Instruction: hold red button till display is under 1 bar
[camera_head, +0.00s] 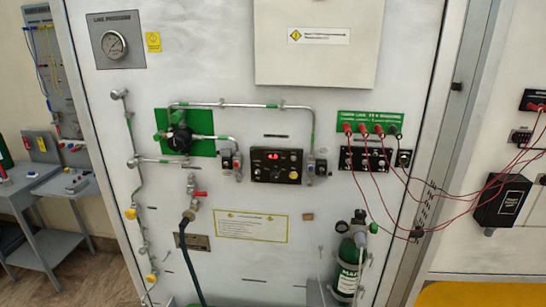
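A black control box (277,165) is mounted on the white panel near the middle of the head view. It carries a small display (292,156) with lit red digits, too small to read surely. Small knobs or buttons sit below and beside the display. I cannot make out which of them, if any, is a red button. Neither my left nor my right gripper shows in this view.
Steel pipes run around a green plate with a black regulator (179,138). A red-handled valve (200,194) and hose hang below. Red cables drape at right from a terminal block (376,159). A green cylinder (348,265) stands low. Grey benches (36,185) are at left.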

